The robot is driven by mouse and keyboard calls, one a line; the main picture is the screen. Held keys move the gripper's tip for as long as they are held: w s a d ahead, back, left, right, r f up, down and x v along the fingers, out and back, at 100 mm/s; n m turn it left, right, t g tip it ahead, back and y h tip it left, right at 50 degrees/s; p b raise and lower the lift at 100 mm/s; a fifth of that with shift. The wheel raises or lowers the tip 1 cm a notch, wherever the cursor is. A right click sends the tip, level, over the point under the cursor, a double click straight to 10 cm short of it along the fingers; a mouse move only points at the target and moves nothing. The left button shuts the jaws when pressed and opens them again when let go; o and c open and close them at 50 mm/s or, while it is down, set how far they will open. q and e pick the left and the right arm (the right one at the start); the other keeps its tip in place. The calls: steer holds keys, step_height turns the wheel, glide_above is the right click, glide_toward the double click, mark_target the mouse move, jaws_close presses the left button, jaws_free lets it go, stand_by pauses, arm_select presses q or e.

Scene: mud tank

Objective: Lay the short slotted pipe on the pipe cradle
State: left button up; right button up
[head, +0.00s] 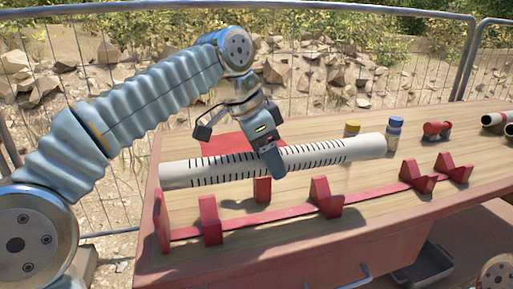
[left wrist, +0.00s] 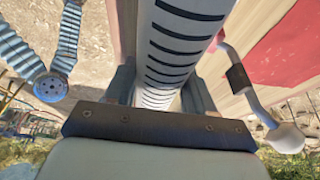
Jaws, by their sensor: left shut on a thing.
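The short slotted pipe (head: 350,149) is white with rows of black slots. My left gripper (head: 268,152) is shut on it near its middle and holds it roughly level above the wooden table top. In the left wrist view the pipe (left wrist: 182,30) runs between the fingers of the left gripper (left wrist: 158,98). The red pipe cradle (head: 328,200), a long strip with several notched uprights, stands on the table nearer to me than the pipe. The pipe looks apart from the cradle, but the exact height gap is hard to tell. My right gripper is not in view.
A red flat panel (head: 228,143) lies behind the pipe. A yellow-capped container (head: 352,129), a blue bottle (head: 394,134) and a small red fitting (head: 437,130) stand beyond its right end. More pipes (head: 494,119) lie at the far right. A metal fence (head: 150,100) runs behind the table.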

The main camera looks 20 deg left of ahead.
arm_select(q)
step_height(320, 180, down, 2)
steer(key=shift+f, duration=0.25)
step_height(320, 180, down, 3)
steer(key=b, duration=0.2)
steer(key=shift+f+b, duration=0.1)
steer(key=shift+b, duration=0.3)
steer(key=shift+f+b, duration=0.6)
steer(key=shift+f, duration=0.25)
steer(key=shift+s+a, duration=0.1)
steer(key=shift+s, duration=0.05)
steer(key=shift+f, duration=0.4)
steer(key=o, duration=1.4)
